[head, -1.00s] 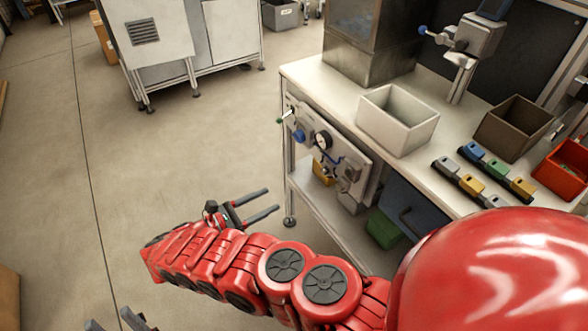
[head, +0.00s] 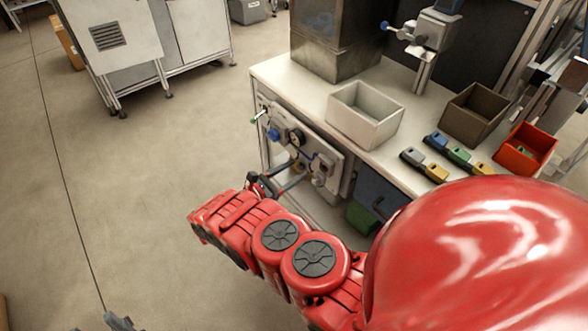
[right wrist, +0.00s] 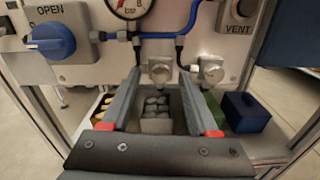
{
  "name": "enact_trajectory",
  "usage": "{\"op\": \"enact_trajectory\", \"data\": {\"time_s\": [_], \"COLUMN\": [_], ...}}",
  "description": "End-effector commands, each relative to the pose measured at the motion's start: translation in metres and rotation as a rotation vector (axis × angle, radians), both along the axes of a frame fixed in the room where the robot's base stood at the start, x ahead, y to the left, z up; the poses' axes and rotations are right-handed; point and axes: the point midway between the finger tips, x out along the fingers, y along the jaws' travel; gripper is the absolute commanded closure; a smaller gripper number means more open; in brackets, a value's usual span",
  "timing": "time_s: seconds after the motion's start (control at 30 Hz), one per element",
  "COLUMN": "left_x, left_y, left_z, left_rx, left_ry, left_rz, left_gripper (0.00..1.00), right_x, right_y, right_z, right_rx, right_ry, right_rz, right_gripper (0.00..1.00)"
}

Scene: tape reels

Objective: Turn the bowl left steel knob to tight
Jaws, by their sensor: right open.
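Two small steel knobs sit side by side low on the pale panel in the right wrist view, the left steel knob (right wrist: 160,71) and the right steel knob (right wrist: 210,71). My right gripper (right wrist: 160,76) is open and empty. Its two grey fingers point at the panel, and the left knob shows between their tips. I cannot tell whether the tips reach the knob. In the head view my right gripper (head: 296,170) is in front of the panel (head: 330,152), its fingers partly blending with it. A grey piece, perhaps my left gripper (head: 120,322), shows at the bottom edge.
A blue OPEN knob (right wrist: 50,40), a pressure gauge (right wrist: 129,4) and blue tubing (right wrist: 165,35) are close around the knobs. A VENT control (right wrist: 243,8) is at right. Below is a shelf with a dark blue box (right wrist: 245,112). A white bin (head: 365,114) stands on the bench.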

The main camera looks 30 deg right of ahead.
Motion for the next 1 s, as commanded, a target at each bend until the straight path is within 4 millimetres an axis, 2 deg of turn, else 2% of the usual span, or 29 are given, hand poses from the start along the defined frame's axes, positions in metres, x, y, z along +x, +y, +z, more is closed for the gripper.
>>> {"op": "enact_trajectory", "data": {"time_s": [0.33,0.67,1.0], "left_x": [0.0,0.0,0.0], "left_y": [0.0,0.0,0.0], "left_z": [0.0005,0.0005,0.0019], "left_rx": [0.0,0.0,0.0], "left_ry": [0.0,0.0,0.0], "left_rz": [0.0,0.0,0.0], "left_gripper": [0.5,0.5,0.5], "right_x": [0.0001,0.0,0.0001], "right_y": [-0.0043,-0.0041,-0.004], "right_z": [0.0001,0.0001,0.0006], "right_rx": [-0.001,-0.001,0.0], "right_ry": [0.0,0.001,-0.011], "right_rz": [0.0,0.0,0.0], "right_gripper": [0.41,1.0,1.0]}}
